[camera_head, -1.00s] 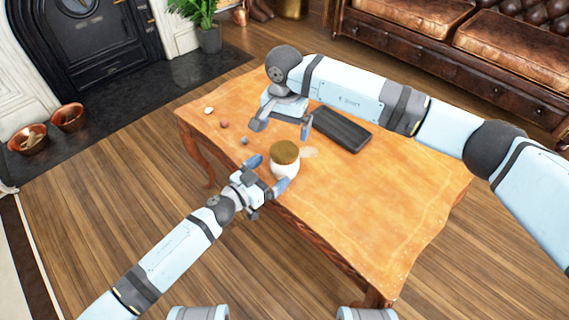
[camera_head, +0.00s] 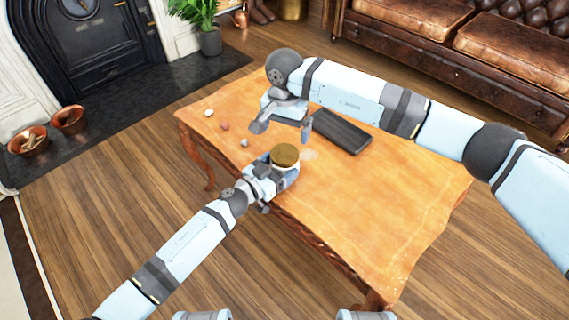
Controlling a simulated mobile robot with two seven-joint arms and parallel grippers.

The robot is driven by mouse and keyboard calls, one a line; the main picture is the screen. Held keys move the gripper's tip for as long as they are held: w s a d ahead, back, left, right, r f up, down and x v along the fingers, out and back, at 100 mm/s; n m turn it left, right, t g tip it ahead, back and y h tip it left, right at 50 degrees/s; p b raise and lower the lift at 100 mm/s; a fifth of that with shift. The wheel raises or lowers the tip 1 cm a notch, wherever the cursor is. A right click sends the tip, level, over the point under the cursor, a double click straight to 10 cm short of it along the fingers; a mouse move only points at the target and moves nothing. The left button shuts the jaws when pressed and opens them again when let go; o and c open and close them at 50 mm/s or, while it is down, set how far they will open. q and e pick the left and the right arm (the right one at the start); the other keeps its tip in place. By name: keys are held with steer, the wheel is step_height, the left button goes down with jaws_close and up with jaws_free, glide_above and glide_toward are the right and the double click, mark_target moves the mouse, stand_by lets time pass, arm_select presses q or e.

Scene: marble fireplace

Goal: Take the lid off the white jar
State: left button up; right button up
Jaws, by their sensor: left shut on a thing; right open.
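The white jar (camera_head: 284,169) stands upright near the front-left edge of the wooden table, with much of its body hidden by my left gripper. Its round brown lid (camera_head: 285,154) sits on top of it. My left gripper (camera_head: 281,174) is shut on the jar's body, below the lid. My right gripper (camera_head: 281,130) is open and empty, behind the jar and above the table, its fingers apart and pointing down.
A dark oblong box (camera_head: 341,131) lies on the table (camera_head: 370,200) behind the jar, close to my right gripper. Several small round things (camera_head: 225,126) lie to the left. The right part of the tabletop is clear. A leather sofa (camera_head: 440,50) stands behind.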

mark_target(285, 153)
arm_select(q)
steer(key=shift+c, duration=0.5)
arm_select(e)
steer(key=m, duration=0.4)
steer(key=shift+m, duration=0.4)
steer(key=m, duration=0.8)
steer(key=shift+m, duration=0.3)
steer(key=m, duration=0.6)
steer(key=shift+m, duration=0.3)
steer(key=m, duration=0.4)
steer(key=shift+m, duration=0.3)
steer(key=m, duration=1)
steer(key=shift+m, duration=0.4)
steer(key=m, duration=0.4)
steer(key=shift+m, duration=0.3)
steer(key=shift+f, duration=4.05)
